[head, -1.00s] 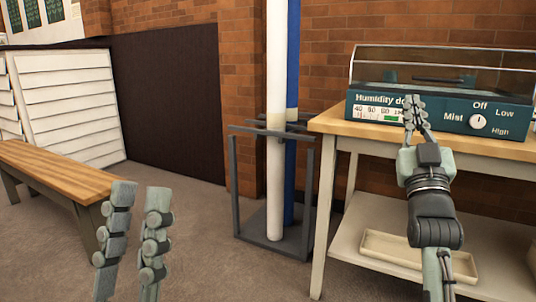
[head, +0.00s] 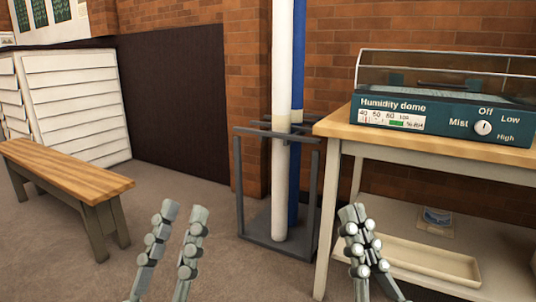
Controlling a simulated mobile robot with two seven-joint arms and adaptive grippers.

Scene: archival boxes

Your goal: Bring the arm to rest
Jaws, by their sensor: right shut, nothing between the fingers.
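My left gripper (head: 184,212) points up at the lower left of the head view, over the floor. Its two fingers stand apart with nothing between them. The rest of both arms is below the picture's edge.
A humidity dome (head: 440,118) with a Mist knob stands on the table. A long tray (head: 425,258) lies on its lower shelf. A metal rack (head: 240,190) holds a white roll (head: 280,180) and a blue roll (head: 295,190). A wooden bench (head: 65,170) stands left.

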